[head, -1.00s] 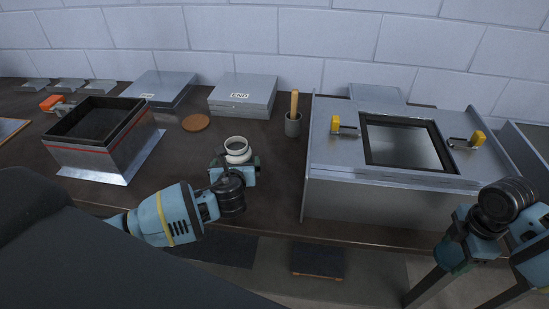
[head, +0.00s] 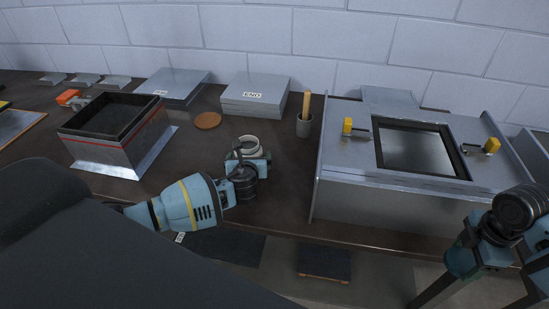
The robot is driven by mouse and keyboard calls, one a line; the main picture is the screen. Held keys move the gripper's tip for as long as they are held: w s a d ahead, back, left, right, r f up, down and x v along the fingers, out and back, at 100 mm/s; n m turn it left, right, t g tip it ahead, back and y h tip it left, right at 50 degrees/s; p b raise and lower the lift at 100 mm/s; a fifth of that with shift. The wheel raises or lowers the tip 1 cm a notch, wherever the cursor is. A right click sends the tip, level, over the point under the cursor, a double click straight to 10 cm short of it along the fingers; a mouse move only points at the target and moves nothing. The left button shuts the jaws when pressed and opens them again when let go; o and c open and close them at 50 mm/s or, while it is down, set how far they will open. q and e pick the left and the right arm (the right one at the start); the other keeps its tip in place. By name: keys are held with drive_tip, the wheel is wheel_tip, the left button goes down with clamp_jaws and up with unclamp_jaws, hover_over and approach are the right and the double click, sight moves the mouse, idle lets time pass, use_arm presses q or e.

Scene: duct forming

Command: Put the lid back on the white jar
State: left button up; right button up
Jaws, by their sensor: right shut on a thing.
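The white jar (head: 252,142) stands open on the dark bench, its lower part hidden by my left gripper (head: 257,163). My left gripper is close against the near side of the jar; its fingertips are hidden, so its grip cannot be seen. A flat round brown disc (head: 208,120) lies on the bench left of the jar; I cannot tell whether it is the lid. My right gripper (head: 470,290) is low at the right edge, pointing down. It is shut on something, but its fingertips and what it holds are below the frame.
A grey pot with a wooden handle (head: 304,124) stands right of the jar. A large metal unit with yellow-handled clamps (head: 345,190) fills the right. An open square metal duct (head: 115,150) is at left. Flat metal boxes (head: 255,92) stand behind. Bare bench (head: 285,185) lies between jar and unit.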

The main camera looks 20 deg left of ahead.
sight(249, 144)
use_arm(q)
drive_tip(key=shift+r, duration=0.1)
drive_tip(key=c, duration=1.3)
drive_tip(key=shift+c, duration=0.2)
drive_tip(key=shift+w+r, duration=0.1)
drive_tip(key=shift+r, duration=0.55)
use_arm(e)
drive_tip(key=shift+f, duration=0.2)
use_arm(q)
wheel_tip(249, 144, up, 3)
drive_tip(key=shift+f, duration=0.15)
drive_tip(key=s+d, duration=0.3)
drive_tip(key=s, duration=0.4)
drive_tip(key=s+d+r, duration=0.1)
drive_tip(key=s+d, duration=0.2)
drive_tip(key=s, duration=0.5)
drive_tip(key=shift+d, duration=0.1)
